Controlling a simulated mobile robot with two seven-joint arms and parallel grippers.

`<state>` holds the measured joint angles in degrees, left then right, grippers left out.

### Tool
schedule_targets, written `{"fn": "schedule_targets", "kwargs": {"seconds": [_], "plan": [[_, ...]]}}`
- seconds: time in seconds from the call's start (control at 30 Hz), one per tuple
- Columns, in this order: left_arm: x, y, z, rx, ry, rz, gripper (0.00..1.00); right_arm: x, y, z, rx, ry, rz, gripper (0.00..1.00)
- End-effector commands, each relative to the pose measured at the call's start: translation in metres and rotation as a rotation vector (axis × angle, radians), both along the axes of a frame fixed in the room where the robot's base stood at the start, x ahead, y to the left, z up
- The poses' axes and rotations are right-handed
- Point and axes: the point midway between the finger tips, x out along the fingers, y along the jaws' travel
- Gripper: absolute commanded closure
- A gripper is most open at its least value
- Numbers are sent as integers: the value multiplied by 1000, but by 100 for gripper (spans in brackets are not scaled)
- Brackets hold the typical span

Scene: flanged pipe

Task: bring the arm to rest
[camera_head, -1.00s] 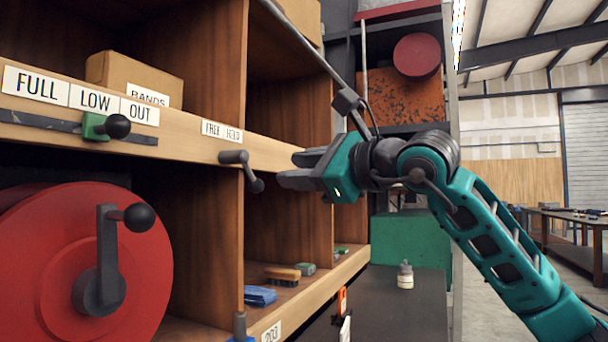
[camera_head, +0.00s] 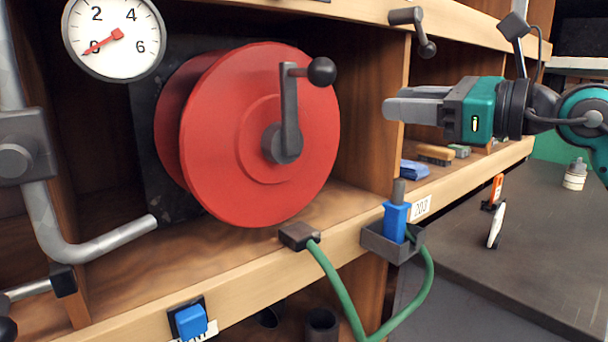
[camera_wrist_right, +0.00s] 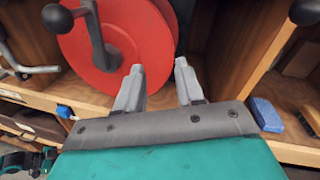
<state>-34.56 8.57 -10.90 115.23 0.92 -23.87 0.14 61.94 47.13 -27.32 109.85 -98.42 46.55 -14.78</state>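My right gripper (camera_head: 388,106) comes in from the right in the head view, held in the air in front of the shelf. Its arm is teal and dark grey. In the right wrist view its two grey fingers (camera_wrist_right: 160,75) stand apart with nothing between them. The red reel (camera_head: 255,140) with its black-knobbed crank lies beyond the fingertips and is not touched. My left gripper does not show in the head view.
A gauge (camera_head: 113,38) and a grey pipe (camera_head: 95,245) are at the left. A blue-handled tool (camera_head: 396,218) stands in a holder on the shelf edge, with a green hose (camera_head: 345,300) below. A blue block (camera_head: 414,169) lies in the right compartment. A dark bench (camera_head: 540,245) extends right.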

Motion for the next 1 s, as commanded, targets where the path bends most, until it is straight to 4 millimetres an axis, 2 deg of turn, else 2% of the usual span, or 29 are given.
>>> {"fn": "schedule_targets", "kwargs": {"seconds": [0.03,0.1,0.27,0.47,0.57,0.67,0.77,0.87,0.9,1.0], "plan": [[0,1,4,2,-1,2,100,-2,16,-19,107,91,73,63],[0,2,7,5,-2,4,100,-7,31,-39,262,206,153,63],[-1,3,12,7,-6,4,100,-15,48,-79,650,484,274,63],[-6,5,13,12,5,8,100,-15,39,-139,1179,839,286,63],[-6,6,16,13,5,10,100,-15,27,-179,1457,1009,231,63],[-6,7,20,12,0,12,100,-19,12,-230,1738,1168,135,63],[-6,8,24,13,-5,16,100,-33,-3,-287,2019,1311,-3,63],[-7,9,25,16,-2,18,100,-59,-16,-351,2297,1434,-186,63],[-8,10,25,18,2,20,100,-73,-20,-377,2406,1475,-270,63],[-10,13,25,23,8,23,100,-115,-26,-434,2653,1550,-492,63]]}}
